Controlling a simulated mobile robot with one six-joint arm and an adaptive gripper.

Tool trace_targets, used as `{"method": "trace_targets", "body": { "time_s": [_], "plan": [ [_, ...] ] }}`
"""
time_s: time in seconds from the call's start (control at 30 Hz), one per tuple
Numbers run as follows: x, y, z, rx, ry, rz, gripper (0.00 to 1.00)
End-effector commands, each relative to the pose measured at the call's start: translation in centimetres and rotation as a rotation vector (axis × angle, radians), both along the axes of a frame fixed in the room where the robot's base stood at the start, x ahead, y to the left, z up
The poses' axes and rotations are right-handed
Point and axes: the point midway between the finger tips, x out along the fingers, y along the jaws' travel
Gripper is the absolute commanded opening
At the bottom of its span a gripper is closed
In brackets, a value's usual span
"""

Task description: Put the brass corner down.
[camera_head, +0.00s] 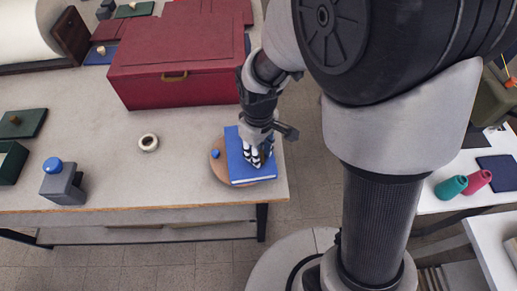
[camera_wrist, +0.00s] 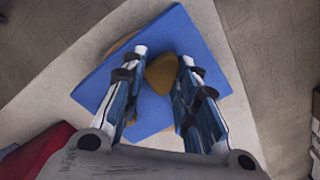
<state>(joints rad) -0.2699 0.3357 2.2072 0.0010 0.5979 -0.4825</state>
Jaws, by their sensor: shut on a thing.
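The brass corner (camera_wrist: 162,75) is a small golden-brown piece between the two fingertips of my gripper (camera_wrist: 163,68) in the wrist view. My gripper is shut on it, directly over a blue book or cover (camera_wrist: 178,22). In the head view my gripper (camera_head: 258,158) is over the same blue cover (camera_head: 236,158), which lies on a round wooden board (camera_head: 217,170) near the table's right front corner. The corner is mostly hidden by my fingers in the head view. I cannot tell whether it touches the cover.
A large red box (camera_head: 185,75) stands behind on the table (camera_head: 120,185). A cream ring (camera_head: 148,142) lies left of the board, and a grey block with a blue knob (camera_head: 62,183) stands farther left. A small blue ball (camera_head: 215,154) is beside the cover. The table between is clear.

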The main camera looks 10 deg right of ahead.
Motion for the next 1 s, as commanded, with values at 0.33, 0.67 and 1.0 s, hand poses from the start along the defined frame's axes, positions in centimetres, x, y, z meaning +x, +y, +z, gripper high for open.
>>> {"method": "trace_targets", "body": {
  "time_s": [0.33,0.67,1.0],
  "plan": [
    [0.0,0.0,-0.1,-0.001,0.001,0.0,0.48],
    [0.0,0.0,0.3,0.0,0.0,0.0,0.48],
    [0.1,0.0,6.6,0.001,-0.004,0.0,0.48]
  ]
}}
